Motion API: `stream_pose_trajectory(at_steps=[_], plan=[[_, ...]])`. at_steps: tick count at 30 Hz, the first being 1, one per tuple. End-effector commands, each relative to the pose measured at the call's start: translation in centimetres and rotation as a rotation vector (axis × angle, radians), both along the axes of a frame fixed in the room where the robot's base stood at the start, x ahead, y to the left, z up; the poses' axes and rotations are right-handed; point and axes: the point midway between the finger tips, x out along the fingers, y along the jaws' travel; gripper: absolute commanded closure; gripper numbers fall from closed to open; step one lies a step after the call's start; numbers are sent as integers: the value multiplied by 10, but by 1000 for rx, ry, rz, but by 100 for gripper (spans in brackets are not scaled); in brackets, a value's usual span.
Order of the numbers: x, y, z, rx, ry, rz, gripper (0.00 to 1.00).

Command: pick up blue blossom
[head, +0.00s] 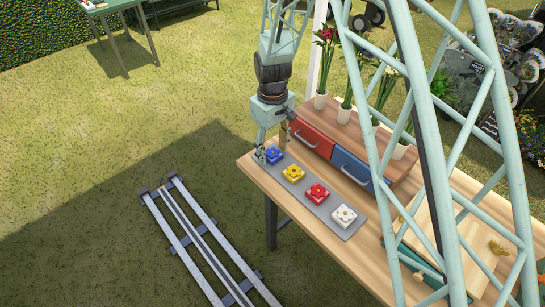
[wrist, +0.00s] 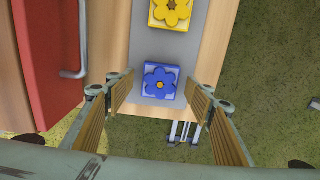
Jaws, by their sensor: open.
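The blue blossom (wrist: 161,83) is a blue flower with a yellow-orange centre on a square blue block. It lies on the grey mat (wrist: 150,37) near the mat's end. In the head view the blue blossom (head: 274,155) is at the left end of the row. My gripper (head: 271,150) is right at it, pointing down. In the wrist view my gripper (wrist: 160,95) is open, with one finger to each side of the blossom and a gap on both sides. Nothing is between the fingers' pads that I can see held.
A yellow blossom (head: 293,174), a red blossom (head: 317,193) and a white blossom (head: 344,215) follow along the mat. A red drawer (head: 311,138) and a blue drawer (head: 350,167) with handles stand close behind. The table edge is near the blue blossom.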

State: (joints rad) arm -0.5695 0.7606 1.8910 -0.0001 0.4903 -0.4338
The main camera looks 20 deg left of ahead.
Motion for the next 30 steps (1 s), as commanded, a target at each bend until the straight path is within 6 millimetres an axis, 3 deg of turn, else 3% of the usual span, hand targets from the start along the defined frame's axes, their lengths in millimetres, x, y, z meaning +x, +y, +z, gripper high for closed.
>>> stream_pose_trajectory(at_steps=[21, 30], plan=[[0, 0, -8, 0, 0, 0, 51], [0, 0, -8, 0, 0, 0, 77]])
